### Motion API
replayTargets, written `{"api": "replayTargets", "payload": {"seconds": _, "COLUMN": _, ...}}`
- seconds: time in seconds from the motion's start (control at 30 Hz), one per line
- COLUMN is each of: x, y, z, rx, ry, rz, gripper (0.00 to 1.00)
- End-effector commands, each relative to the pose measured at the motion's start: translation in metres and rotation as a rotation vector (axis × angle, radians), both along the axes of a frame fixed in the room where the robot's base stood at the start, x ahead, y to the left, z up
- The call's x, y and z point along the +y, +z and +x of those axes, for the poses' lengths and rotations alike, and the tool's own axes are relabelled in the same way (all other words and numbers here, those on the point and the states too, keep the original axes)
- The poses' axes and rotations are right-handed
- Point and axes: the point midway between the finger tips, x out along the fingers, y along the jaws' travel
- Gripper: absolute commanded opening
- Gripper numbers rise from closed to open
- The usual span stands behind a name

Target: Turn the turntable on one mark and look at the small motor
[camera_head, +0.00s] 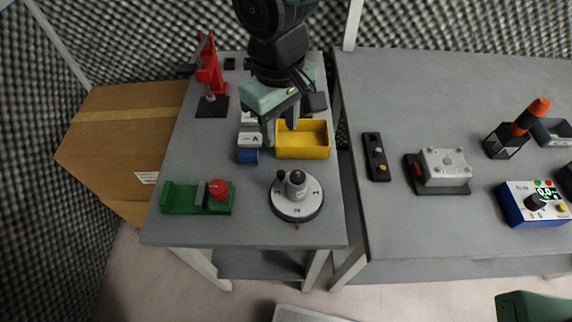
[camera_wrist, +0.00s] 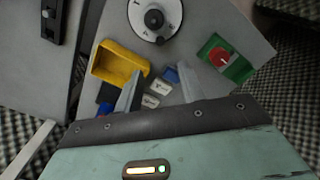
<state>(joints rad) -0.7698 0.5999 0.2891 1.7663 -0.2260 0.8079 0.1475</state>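The turntable (camera_head: 313,204) is a round white disc with dark marks and a black edge near the front right of the left table. A small red pointer (camera_head: 296,226) shows at its front. A small grey motor with a dark round top (camera_head: 297,189) stands upright on its middle. In the wrist view the turntable (camera_wrist: 171,12) is at the top, with the motor (camera_wrist: 154,18) seen from above. My gripper (camera_head: 281,132) is open and empty, behind the turntable and apart from it, over the blocks beside the yellow bin. Its two fingers (camera_wrist: 158,90) show in the wrist view.
A yellow bin (camera_head: 303,153) stands behind the turntable. White lettered blocks (camera_head: 250,140) and a blue block (camera_head: 247,156) lie left of it. A green fixture (camera_head: 180,198) with a red knob is at front left. The right table holds a grey box (camera_head: 446,166) and a blue meter (camera_head: 515,205).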

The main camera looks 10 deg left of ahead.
Motion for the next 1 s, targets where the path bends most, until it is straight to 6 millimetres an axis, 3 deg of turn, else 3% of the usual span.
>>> {"api": "replayTargets", "payload": {"seconds": 0.3, "x": -0.001, "y": -0.068, "z": -0.002, "rx": 0.004, "ry": 0.000, "rz": -0.003, "gripper": 0.39}}
{"api": "replayTargets", "payload": {"seconds": 0.6, "x": -0.001, "y": -0.119, "z": -0.001, "rx": 0.002, "ry": 0.001, "rz": -0.002, "gripper": 0.39}}
{"api": "replayTargets", "payload": {"seconds": 0.8, "x": -0.001, "y": -0.133, "z": -0.001, "rx": 0.001, "ry": -0.001, "rz": 0.000, "gripper": 0.39}}
{"api": "replayTargets", "payload": {"seconds": 1.0, "x": 0.000, "y": -0.135, "z": 0.000, "rx": 0.000, "ry": -0.001, "rz": 0.001, "gripper": 0.39}}
